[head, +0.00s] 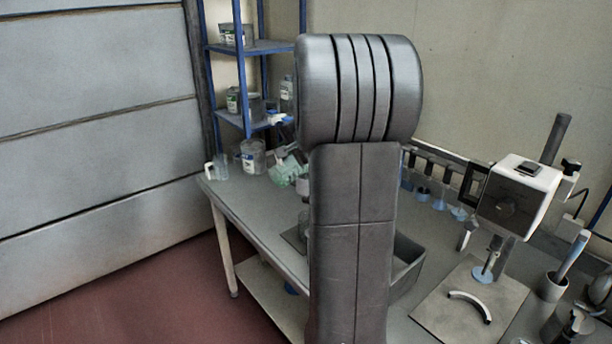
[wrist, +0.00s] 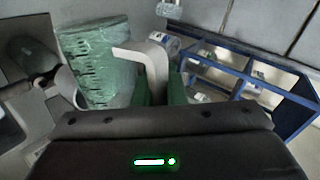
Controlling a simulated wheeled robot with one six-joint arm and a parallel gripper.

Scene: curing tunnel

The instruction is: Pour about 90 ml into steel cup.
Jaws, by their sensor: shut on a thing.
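My gripper (wrist: 159,88) is shut on a pale grey, bent handle (wrist: 154,58) in the wrist view. The handle seems to belong to a translucent green jug (wrist: 94,58) with dark scale marks, just left of the fingers. The green jug (head: 290,169) also shows in the head view, left of my arm, above the bench and apparently tilted. The liquid level cannot be made out. A small greyish cup-like vessel (head: 304,222) stands on the bench, partly hidden by my arm; I cannot tell if it is the steel cup. A dark cylinder (wrist: 28,56) shows at left in the wrist view.
A blue shelf rack (head: 262,47) with containers stands behind the bench. A grey bin (head: 408,265) is right of my arm. A stand with a white instrument (head: 518,196) stands farther right.

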